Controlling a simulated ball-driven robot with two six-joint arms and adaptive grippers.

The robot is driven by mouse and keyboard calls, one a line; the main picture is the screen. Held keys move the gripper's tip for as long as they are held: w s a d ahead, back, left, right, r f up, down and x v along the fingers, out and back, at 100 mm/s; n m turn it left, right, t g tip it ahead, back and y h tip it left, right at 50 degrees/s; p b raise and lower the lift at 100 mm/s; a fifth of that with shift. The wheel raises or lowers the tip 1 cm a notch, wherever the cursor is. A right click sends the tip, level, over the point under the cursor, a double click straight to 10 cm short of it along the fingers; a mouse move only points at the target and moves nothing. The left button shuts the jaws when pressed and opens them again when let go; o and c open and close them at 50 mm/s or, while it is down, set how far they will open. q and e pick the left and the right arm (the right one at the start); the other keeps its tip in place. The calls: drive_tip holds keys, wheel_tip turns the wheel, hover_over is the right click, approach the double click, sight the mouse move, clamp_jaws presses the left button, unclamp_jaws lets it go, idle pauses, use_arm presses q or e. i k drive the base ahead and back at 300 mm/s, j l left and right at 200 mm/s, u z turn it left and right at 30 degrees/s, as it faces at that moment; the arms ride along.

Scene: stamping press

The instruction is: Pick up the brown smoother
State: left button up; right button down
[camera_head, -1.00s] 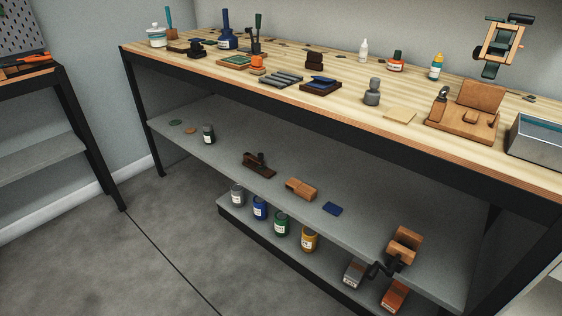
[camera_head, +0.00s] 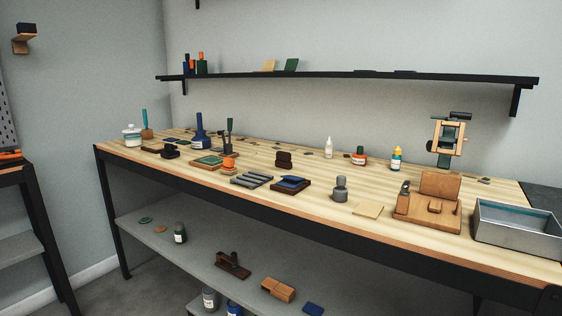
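No part labelled as the brown smoother can be singled out for certain. A small dark brown block (camera_head: 284,160) stands on the wooden workbench (camera_head: 330,187), near its middle. A dark brown tool with an upright knob (camera_head: 233,264) lies on the grey lower shelf (camera_head: 203,254). A lighter brown wooden block (camera_head: 279,289) lies to its right on that shelf. Neither of my grippers shows in the view.
Grey bars (camera_head: 252,180), a blue-topped pad (camera_head: 291,185), a grey weight (camera_head: 340,189) and a wooden stand (camera_head: 430,205) crowd the bench. A metal tray (camera_head: 517,227) sits at the right end. A black wall shelf (camera_head: 345,75) hangs above.

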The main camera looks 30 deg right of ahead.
sight(283, 159)
drive_tip(key=i+j+z, duration=0.1)
drive_tip(key=i+z, duration=0.2)
drive_tip(key=i, duration=0.55)
